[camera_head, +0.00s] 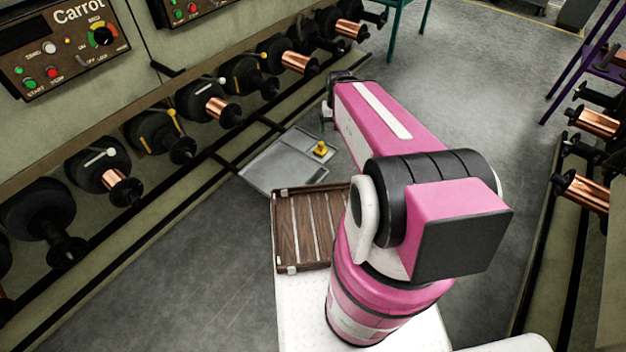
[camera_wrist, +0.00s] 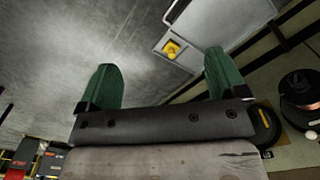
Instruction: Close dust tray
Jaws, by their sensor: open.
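The grey dust tray (camera_head: 268,167) sticks out from under the machine on the left, low over the floor. A small yellow object (camera_head: 320,149) sits at its right end. In the wrist view the tray (camera_wrist: 208,22) shows at the top, with a thin rail or handle along its edge and the yellow object (camera_wrist: 172,49) on it. My gripper (camera_wrist: 163,78) is open, its two green fingers wide apart with nothing between them. The tray lies beyond the fingertips, apparently not touched. In the head view my arm largely hides the gripper.
A row of black spindles, some with copper spools (camera_head: 119,187), runs along the machine above the tray. A brown slatted rack (camera_head: 303,228) stands in front. More spools (camera_head: 583,190) line the right side. Grey floor (camera_head: 470,90) lies open in the aisle.

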